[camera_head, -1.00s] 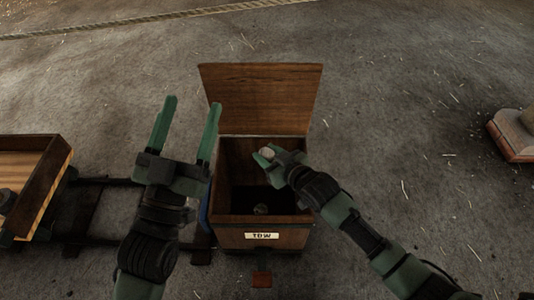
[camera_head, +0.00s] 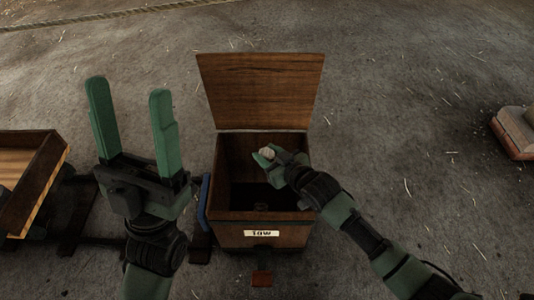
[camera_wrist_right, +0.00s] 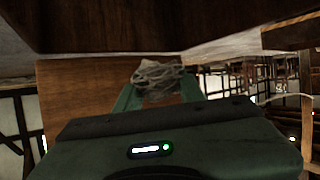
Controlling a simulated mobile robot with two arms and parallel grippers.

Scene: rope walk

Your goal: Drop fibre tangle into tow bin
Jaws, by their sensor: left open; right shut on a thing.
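The fibre tangle (camera_head: 268,153) is a small pale clump between the fingertips of my right gripper (camera_head: 266,157). In the right wrist view the tangle (camera_wrist_right: 160,77) shows as a grey-beige knot of strands, with the green fingers on both sides of it. My right gripper is shut on it, over the open mouth of the tow bin. The tow bin (camera_head: 228,232) is a brown wooden box labelled TOW, its lid (camera_head: 262,92) standing up at the back. A small dark shape lies on its shadowed floor. My left gripper (camera_head: 128,95) is open and empty, left of the bin.
A wooden cart or tray (camera_head: 45,185) stands at the left on dark rails. A blue thing (camera_head: 204,200) is against the bin's left side. A reddish block with a pale top (camera_head: 514,135) lies at the far right. A rope (camera_head: 120,14) crosses the back. The floor behind the bin is clear.

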